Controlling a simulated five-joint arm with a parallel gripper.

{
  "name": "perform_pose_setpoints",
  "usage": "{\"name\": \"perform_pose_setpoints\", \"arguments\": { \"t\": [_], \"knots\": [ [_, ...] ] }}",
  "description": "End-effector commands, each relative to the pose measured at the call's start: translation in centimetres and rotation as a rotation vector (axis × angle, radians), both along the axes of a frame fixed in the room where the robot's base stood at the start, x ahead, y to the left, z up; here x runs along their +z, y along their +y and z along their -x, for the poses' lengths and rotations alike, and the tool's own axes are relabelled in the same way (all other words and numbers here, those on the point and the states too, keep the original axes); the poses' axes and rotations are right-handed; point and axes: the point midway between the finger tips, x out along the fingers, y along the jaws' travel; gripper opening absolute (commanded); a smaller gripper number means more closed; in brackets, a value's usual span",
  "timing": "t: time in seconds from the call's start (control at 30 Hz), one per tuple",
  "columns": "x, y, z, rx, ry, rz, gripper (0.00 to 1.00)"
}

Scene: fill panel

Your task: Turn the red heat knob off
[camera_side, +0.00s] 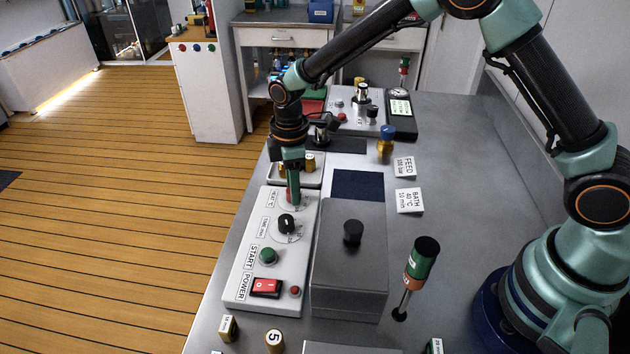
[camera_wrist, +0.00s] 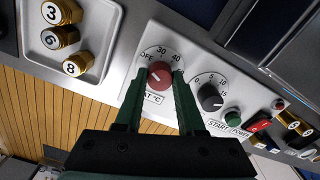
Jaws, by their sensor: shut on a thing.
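The red heat knob (camera_wrist: 159,76) sits on a white control panel (camera_side: 255,250), in a dial marked OFF, 30 and 40. A small pale mark shows on the knob, but I cannot tell for certain which label it points to. My gripper (camera_wrist: 161,76) has its two green fingers on either side of the knob, shut on it. In the side view my gripper (camera_side: 292,188) reaches down onto the panel's far end and mostly hides the knob.
Beside the heat dial is a black timer knob (camera_wrist: 210,97), then a green START button (camera_side: 268,256) and a red POWER switch (camera_side: 266,287). A grey lidded box (camera_side: 350,275) stands right of the panel. A tray (camera_wrist: 30,15) holds several numbered brass caps.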

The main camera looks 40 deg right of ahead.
Motion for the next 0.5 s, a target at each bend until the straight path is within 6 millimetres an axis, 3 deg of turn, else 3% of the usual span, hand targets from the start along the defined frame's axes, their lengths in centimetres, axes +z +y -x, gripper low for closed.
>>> {"name": "perform_pose_setpoints", "arguments": {
  "t": [0.5],
  "knots": [
    [0.14,0.06,-0.06,0.037,-0.003,-0.001,0.0]
  ]
}}
